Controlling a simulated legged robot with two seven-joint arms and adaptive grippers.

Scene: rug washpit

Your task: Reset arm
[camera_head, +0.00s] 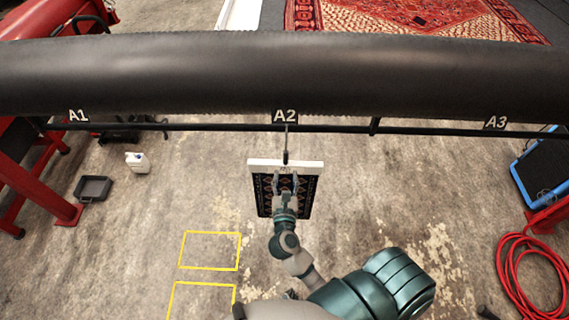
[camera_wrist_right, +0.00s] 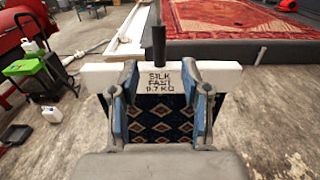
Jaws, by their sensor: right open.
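My right gripper (camera_head: 286,180) is open in front of a small dark patterned rug (camera_head: 305,197) with a white top bar (camera_head: 312,166). The rug hangs from a hook (camera_head: 286,150) under the A2 label. In the right wrist view, the open fingers stand on either side of the bar's label, which reads about "SILK FAST 0.7 KG", and the patterned rug (camera_wrist_right: 160,122) shows between them. I cannot tell whether the fingers touch the bar or rug. My left gripper is not in view.
A thick black roller (camera_head: 400,75) and a thin rail (camera_head: 420,130) with labels A1, A2 and A3 cross the view. Yellow floor outlines (camera_head: 210,250) lie lower left. A red hose (camera_head: 530,275) coils at right. A white jug (camera_head: 137,163) and black tray (camera_head: 93,188) stand left.

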